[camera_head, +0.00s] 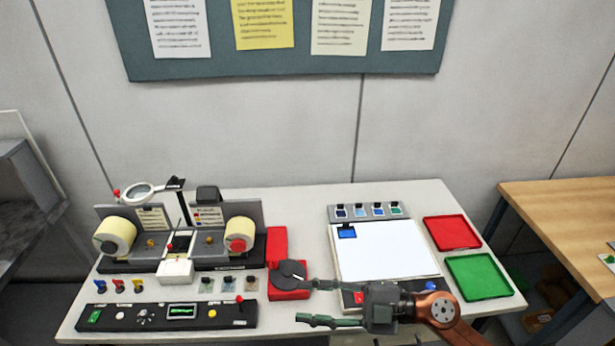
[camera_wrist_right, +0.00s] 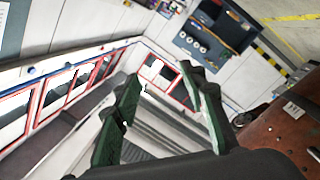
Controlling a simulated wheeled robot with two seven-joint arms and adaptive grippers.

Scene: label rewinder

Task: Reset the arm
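My right gripper (camera_head: 303,301) comes in from the lower right over the front of the white table (camera_head: 215,338). Its two dark green fingers point left and are spread apart, with nothing between them. The right wrist view also shows the open, empty gripper (camera_wrist_right: 161,76). The fingers are near the red-based unit with a black disc (camera_head: 289,276), and the upper finger overlaps its right side in the picture; I cannot tell whether they touch. The label rewinder (camera_head: 185,266) with two cream rolls stands to the left. My left gripper is not in view.
A black control panel (camera_head: 150,318) lies at the front left. A white board (camera_head: 390,254), a red tray (camera_head: 452,232) and a green tray (camera_head: 478,277) are on the right. A magnifier (camera_head: 139,193) stands behind the rewinder. A wooden table (camera_head: 565,215) is farther right.

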